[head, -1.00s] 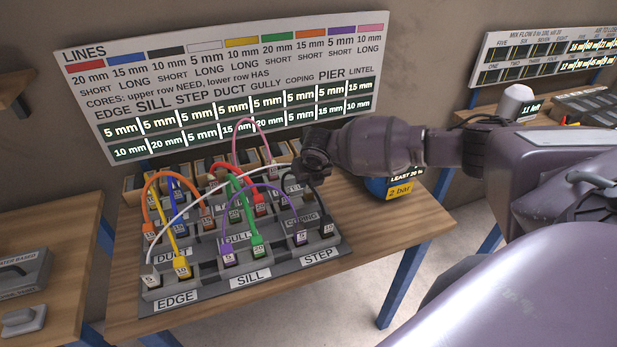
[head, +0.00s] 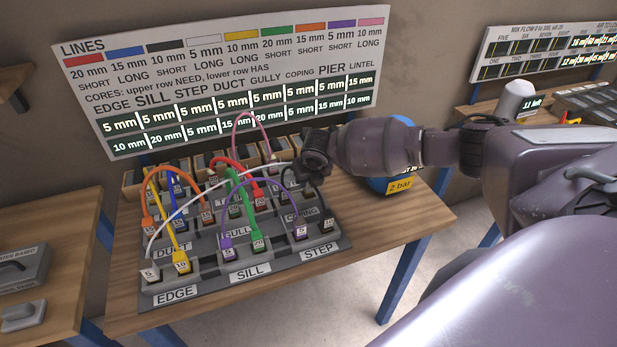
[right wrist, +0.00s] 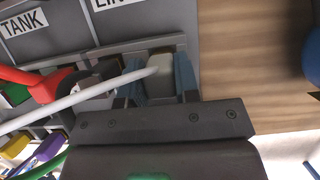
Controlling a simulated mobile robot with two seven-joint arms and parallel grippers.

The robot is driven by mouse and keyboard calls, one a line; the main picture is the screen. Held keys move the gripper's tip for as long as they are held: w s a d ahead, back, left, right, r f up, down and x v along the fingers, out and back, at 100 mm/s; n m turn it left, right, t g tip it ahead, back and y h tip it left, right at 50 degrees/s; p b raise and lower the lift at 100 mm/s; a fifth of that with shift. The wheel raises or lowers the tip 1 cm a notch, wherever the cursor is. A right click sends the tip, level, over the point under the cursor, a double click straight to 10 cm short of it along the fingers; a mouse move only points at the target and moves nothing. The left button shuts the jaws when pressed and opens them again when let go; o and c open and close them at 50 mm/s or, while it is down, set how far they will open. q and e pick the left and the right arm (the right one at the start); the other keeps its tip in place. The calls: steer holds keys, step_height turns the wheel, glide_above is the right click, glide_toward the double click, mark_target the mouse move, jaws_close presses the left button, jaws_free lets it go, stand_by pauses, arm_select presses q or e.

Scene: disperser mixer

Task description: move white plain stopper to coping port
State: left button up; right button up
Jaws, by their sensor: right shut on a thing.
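My right gripper (head: 312,170) is over the back right part of the grey port board. In the right wrist view its blue fingers (right wrist: 165,80) are shut on the white stopper (right wrist: 160,76). The white line (right wrist: 75,100) runs left from this stopper. In the head view the white line (head: 205,192) arches from a plug at EDGE (head: 150,274) to my gripper, which hides the held stopper. I cannot tell whether the stopper touches the board. The COPING label (head: 298,215) is in front of my gripper, partly hidden by lines. My left gripper is not in view.
Orange, blue, yellow, red, green, purple, pink and black lines crowd the port board (head: 330,254). A black line (head: 287,185) arches close to my right gripper. A blue ball-shaped vessel (head: 375,186) stands right of it. The table (head: 410,230) is clear at front right.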

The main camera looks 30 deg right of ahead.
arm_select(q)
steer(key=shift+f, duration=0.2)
arm_select(e)
steer(key=shift+f, duration=0.6)
steer(key=o, duration=1)
steer(key=shift+r, duration=0.1)
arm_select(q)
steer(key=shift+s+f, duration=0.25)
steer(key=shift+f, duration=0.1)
arm_select(e)
steer(key=v, duration=1)
steer(key=shift+s+r, duration=0.2)
steer(key=shift+r, duration=0.1)
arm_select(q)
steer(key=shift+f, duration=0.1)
arm_select(e)
steer(key=shift+a, duration=0.1)
